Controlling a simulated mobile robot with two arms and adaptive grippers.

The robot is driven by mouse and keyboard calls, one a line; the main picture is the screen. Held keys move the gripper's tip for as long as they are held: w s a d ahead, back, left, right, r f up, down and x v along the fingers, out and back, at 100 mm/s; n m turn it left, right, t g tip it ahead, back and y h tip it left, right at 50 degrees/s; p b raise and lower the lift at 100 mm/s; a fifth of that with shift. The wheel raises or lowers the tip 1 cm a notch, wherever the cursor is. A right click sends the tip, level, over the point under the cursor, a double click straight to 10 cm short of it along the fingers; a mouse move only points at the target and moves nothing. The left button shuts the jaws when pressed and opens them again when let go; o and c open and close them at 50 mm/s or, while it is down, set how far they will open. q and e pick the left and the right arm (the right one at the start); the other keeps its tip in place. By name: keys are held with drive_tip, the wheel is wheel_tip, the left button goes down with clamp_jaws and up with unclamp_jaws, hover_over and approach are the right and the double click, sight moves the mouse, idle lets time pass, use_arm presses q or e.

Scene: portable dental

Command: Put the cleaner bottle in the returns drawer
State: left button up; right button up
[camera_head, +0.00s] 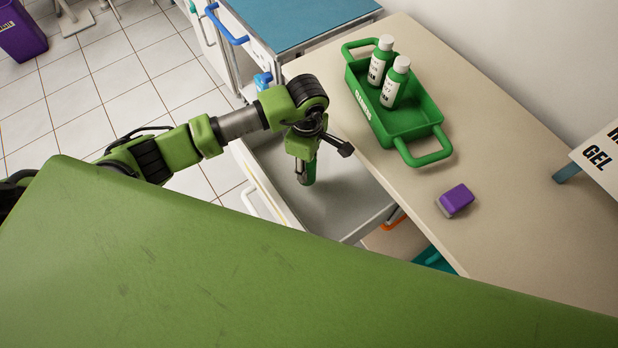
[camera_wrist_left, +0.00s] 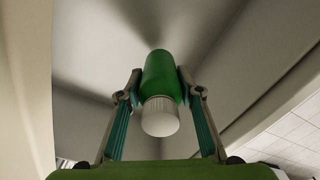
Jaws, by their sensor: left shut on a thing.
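My left gripper (camera_head: 306,172) reaches down into an open grey drawer (camera_head: 352,206) below the counter. It is shut on a green bottle with a white cap, which shows between the two fingers in the left wrist view (camera_wrist_left: 162,85). The bottle looks upright over the drawer floor; I cannot tell whether it touches the floor. In the head view the bottle is mostly hidden by the gripper. Any label on the held bottle or on the drawer is not readable. My right gripper is not in view.
A green tray (camera_head: 425,120) on the counter (camera_head: 520,200) holds two green bottles with white caps (camera_head: 394,84). A purple block (camera_head: 456,200) lies near the counter's front edge. A GEL sign (camera_head: 598,160) stands at the right. A blue-topped cart (camera_head: 295,20) stands behind the drawer.

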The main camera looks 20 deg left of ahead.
use_arm(q)
wheel_tip(320, 180, down, 6)
drive_tip(key=b, duration=0.3)
drive_tip(key=shift+r, duration=0.35)
drive_tip(key=o, duration=1.4)
drive_tip(key=shift+r+p, duration=0.35)
drive_tip(key=shift+p, duration=0.05)
wheel_tip(320, 180, up, 11)
drive_tip(key=p, duration=0.7)
drive_tip(key=shift+r, duration=0.2)
